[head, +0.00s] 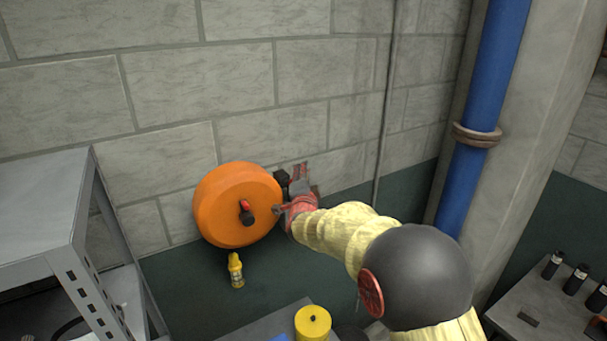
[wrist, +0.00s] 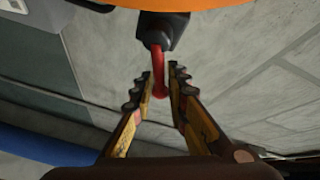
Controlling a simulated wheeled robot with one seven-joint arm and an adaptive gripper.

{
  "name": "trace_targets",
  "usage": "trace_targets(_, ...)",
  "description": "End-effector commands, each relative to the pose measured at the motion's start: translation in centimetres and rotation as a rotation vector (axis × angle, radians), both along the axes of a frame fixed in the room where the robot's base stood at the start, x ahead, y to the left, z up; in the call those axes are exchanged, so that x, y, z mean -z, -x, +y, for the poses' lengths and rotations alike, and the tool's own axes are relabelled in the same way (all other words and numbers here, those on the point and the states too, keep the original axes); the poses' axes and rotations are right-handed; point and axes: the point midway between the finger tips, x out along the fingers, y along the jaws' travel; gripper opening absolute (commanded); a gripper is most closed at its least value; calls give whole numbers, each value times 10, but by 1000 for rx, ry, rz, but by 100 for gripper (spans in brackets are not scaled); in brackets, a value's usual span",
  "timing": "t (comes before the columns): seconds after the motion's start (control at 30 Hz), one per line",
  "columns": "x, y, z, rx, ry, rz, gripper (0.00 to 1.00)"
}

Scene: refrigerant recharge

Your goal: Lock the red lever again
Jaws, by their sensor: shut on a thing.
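The red lever (wrist: 157,62) hangs from a black fitting (wrist: 163,30) at the edge of the orange drum (wrist: 215,6) in the wrist view. My gripper (wrist: 162,76) has its fingers on either side of the lever and is shut on it. In the head view, the orange drum (head: 228,212) is at the wall, and my gripper (head: 296,180) is at its right side, beside the black fitting (head: 281,178). The held lever is hidden there by my gripper. A smaller red piece (head: 245,205) sits on a black knob on the drum's face.
A small yellow fitting (head: 236,270) is below the drum. A grey metal shelf (head: 45,205) stands at left. A yellow cylinder (head: 313,322) is at the bottom. A blue pipe (head: 485,95) rises at right, and a table with black bottles (head: 575,280) is at lower right.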

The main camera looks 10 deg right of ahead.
Motion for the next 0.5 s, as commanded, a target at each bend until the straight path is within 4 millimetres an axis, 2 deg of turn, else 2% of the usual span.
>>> trace_targets(0.17,1,0,0,0,0,2,0)
trace_targets(0.5,2,0,0,0,-1,3,0)
